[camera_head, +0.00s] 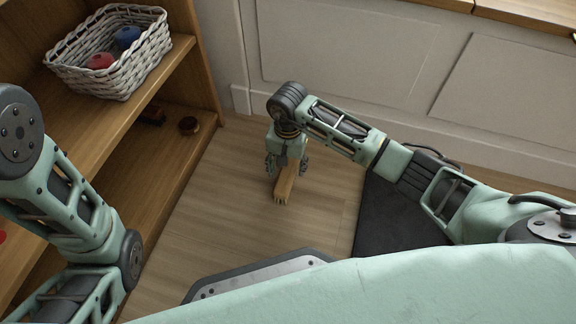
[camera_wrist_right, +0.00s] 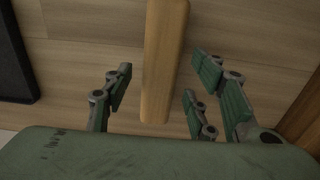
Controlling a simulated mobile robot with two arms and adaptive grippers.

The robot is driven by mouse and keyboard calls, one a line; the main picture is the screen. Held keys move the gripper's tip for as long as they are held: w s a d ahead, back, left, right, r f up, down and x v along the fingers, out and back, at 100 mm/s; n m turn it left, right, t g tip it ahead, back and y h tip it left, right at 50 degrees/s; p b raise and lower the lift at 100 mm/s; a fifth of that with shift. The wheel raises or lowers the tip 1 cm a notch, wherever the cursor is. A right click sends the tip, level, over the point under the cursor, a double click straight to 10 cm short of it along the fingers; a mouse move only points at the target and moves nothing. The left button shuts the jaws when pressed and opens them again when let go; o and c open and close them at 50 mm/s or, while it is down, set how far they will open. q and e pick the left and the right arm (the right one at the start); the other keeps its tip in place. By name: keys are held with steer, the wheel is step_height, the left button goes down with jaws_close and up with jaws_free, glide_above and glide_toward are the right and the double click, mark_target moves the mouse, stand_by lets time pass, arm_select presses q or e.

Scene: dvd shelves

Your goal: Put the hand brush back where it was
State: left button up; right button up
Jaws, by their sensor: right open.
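The hand brush (camera_head: 286,184) has a wooden body and shows below my right gripper over the floor in the head view, its end with pale bristles toward me. In the right wrist view its long wooden handle (camera_wrist_right: 163,55) runs down between the fingers. My right gripper (camera_head: 287,168) is open; in the wrist view its fingers (camera_wrist_right: 160,78) stand on both sides of the handle with gaps. I cannot tell whether the brush touches the floor. My left arm shows at the left of the head view, but its gripper is out of view.
A wooden shelf unit (camera_head: 152,75) stands at the left. A white wicker basket (camera_head: 112,76) with a red and a blue item sits on it. The floor (camera_head: 225,190) between shelf and brush is clear; a white panelled wall is behind.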

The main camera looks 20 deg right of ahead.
mark_target(288, 169)
step_height(288, 169, up, 9)
steer(key=p, duration=0.4)
steer(key=shift+r, duration=0.1)
